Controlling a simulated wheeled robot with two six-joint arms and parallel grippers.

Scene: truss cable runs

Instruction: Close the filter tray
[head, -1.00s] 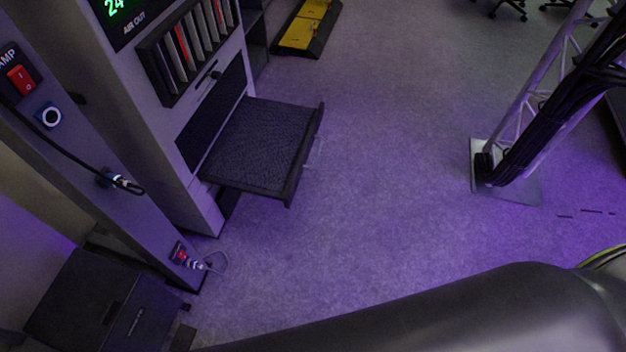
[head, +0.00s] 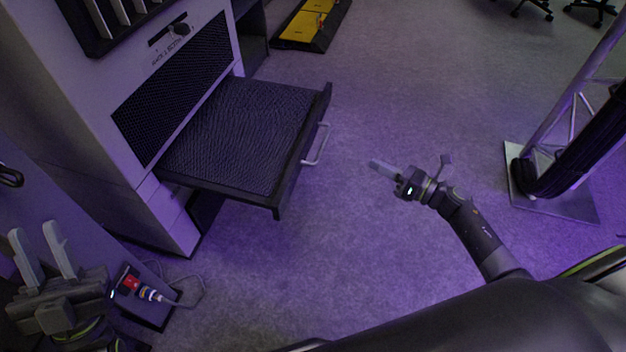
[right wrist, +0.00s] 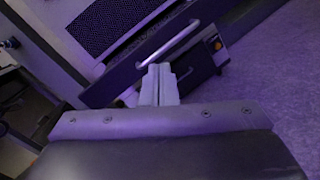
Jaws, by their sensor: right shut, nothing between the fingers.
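The filter tray (head: 250,130) is a dark, mesh-lined drawer pulled out of the grey cabinet (head: 160,200), with a pale bar handle (head: 318,145) on its front. In the right wrist view the handle (right wrist: 167,44) and the dark tray front (right wrist: 125,80) lie beyond my fingertips. My right gripper (head: 374,166) is shut and empty, pointing left at the tray front, with a gap to the handle in the head view. It also shows in the right wrist view (right wrist: 159,70). My left gripper (head: 38,243) is open and empty at the lower left, left of the tray.
A box with a red switch and a cable (head: 135,286) sits near my left gripper. A truss post (head: 560,130) with black cables stands on a metal plate at the right. A yellow-and-black ramp (head: 310,25) lies at the back.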

